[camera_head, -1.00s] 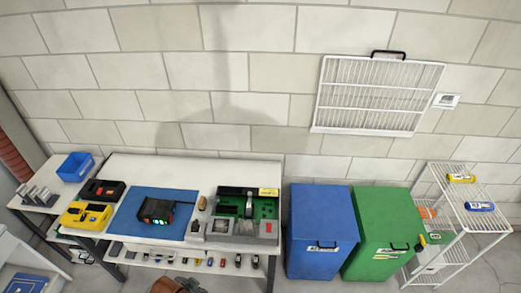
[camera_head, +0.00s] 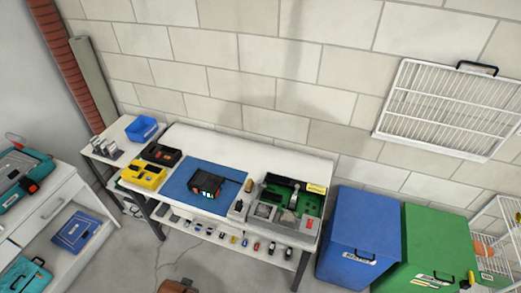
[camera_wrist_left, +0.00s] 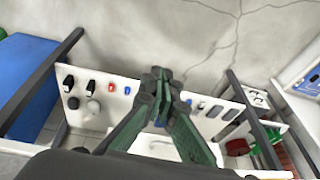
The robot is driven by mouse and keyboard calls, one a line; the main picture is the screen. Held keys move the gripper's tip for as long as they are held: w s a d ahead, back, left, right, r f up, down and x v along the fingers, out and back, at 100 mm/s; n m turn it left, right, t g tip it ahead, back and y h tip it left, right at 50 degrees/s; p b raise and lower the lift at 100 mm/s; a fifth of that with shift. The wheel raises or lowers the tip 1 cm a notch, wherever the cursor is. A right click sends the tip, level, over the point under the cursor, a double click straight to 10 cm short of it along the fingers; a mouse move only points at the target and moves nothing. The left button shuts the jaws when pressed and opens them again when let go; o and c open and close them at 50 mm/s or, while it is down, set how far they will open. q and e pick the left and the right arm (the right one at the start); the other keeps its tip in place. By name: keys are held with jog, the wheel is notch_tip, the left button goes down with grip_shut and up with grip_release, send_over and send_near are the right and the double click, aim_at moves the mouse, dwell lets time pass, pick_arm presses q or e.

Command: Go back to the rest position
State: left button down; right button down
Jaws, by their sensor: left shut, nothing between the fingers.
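My left gripper (camera_wrist_left: 160,88) shows in the left wrist view, with dark green fingers drawn together at the tips and nothing held. It points down past the workbench, with the bench's lower shelf (camera_wrist_left: 113,92) and its row of small items behind it. Neither gripper can be made out in the head view, and my right gripper is not seen. The white workbench (camera_head: 262,146) stands at the middle of the head view. A blue mat (camera_head: 182,179) lies on it with a black device (camera_head: 206,186).
A blue bin (camera_head: 360,227) and a green bin (camera_head: 432,240) stand right of the bench. A white wire shelf (camera_head: 487,215) is at the far right. A white drawer cabinet (camera_head: 66,195) with teal cases stands at the left. Grey floor (camera_head: 140,263) shows between cabinet and bench.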

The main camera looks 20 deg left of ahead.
pick_arm(q)
jog(key=s+d+f+g, duration=0.1)
jog(key=s+f, duration=0.2)
jog(key=f, duration=1)
jog(key=s+f, duration=0.3)
jog(key=f, duration=1.1)
jog(key=s+f+m+g, duration=0.1)
jog(key=s+f, duration=1.1)
jog(key=s, duration=0.4)
jog(key=shift+s+f+h, duration=0.15)
jog(key=shift+s+h, duration=0.15)
jog(key=shift+s, duration=0.1)
